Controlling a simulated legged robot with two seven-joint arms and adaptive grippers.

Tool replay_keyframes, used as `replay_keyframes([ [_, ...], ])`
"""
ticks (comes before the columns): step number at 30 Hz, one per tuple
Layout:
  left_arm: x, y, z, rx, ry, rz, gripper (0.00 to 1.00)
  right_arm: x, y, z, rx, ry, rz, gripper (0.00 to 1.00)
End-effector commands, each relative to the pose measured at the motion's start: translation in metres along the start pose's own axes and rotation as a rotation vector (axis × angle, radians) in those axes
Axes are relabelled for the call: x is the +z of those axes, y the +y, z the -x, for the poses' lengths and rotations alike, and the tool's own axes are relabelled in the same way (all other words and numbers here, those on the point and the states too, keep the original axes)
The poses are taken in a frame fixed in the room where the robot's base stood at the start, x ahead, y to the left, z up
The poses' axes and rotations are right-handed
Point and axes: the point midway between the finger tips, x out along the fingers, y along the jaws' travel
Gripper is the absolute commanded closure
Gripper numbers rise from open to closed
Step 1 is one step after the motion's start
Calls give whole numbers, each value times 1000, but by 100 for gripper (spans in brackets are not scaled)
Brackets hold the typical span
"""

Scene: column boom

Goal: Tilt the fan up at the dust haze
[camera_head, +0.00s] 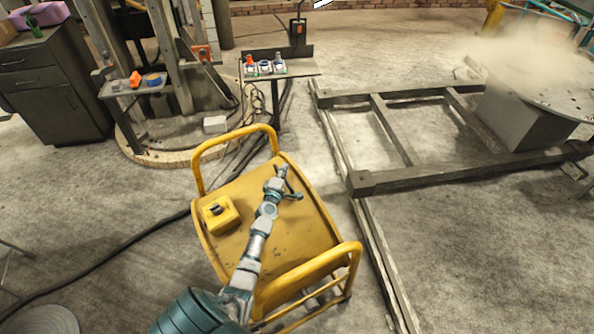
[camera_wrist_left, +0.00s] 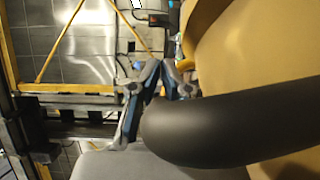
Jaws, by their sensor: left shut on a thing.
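In the left wrist view, a thick curved dark handle (camera_wrist_left: 230,128) crosses in front of the large yellow fan body (camera_wrist_left: 255,50). The grey-blue fingertips (camera_wrist_left: 161,85) show just beyond the handle, which partly hides them. The pale dust haze (camera_head: 525,55) hangs over a round perforated disc at the upper right. My right gripper is out of view.
A dark timber frame (camera_head: 400,183) lies between the fan and the round disc (camera_head: 560,92). A small bench (camera_head: 300,67) with several coloured items stands beyond the fan. A black cable (camera_head: 115,254) crosses the floor.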

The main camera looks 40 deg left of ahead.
Motion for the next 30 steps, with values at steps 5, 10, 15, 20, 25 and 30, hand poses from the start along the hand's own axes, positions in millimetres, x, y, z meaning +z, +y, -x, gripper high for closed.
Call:
replay_keyframes([
  [5,-26,2,30,10,-5,21,100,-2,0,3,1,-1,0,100],
  [10,-32,4,37,8,-8,23,100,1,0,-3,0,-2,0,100],
  [15,-31,4,37,8,-9,22,100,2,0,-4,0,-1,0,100],
  [20,-31,4,37,9,-9,22,71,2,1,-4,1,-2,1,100],
  [25,-31,6,37,11,-7,21,68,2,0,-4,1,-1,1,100],
  [30,-32,6,36,13,-7,22,68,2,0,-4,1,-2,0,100],
])
